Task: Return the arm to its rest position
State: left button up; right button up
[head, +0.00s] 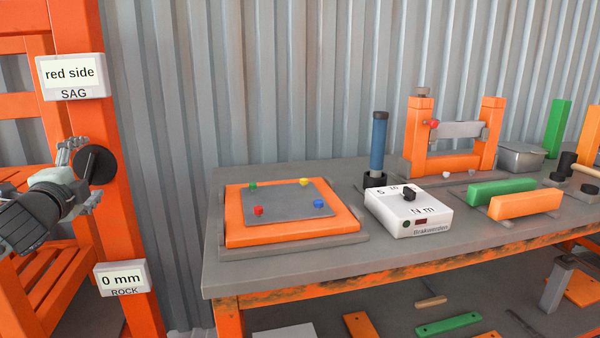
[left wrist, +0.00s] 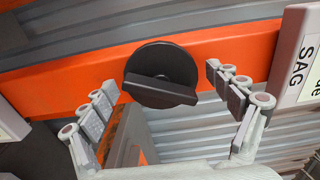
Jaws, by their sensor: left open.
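My left gripper (head: 76,178) is in front of the orange post (head: 90,130) at the left of the head view. It is open and empty. A round black knob (head: 97,165) on the post sits just beyond its fingers. In the left wrist view the fingers of my left gripper (left wrist: 165,95) are spread wide, with the black knob (left wrist: 160,75) and its bar between and beyond them. I cannot tell the exact gap, but no finger is seen gripping the knob. My right gripper is in neither view.
A "red side" SAG display (head: 71,77) is above the gripper and a "0 mm" ROCK display (head: 122,278) below. The grey workbench (head: 300,271) to the right holds an orange plate (head: 240,232), a white torque box (head: 408,211), a blue-handled tool (head: 378,145) and an orange frame (head: 412,135).

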pick_arm(q)
jog(key=n, duration=0.4)
jog(key=shift+f, duration=0.2)
jog(key=n, duration=0.5)
jog(key=shift+d, duration=0.1)
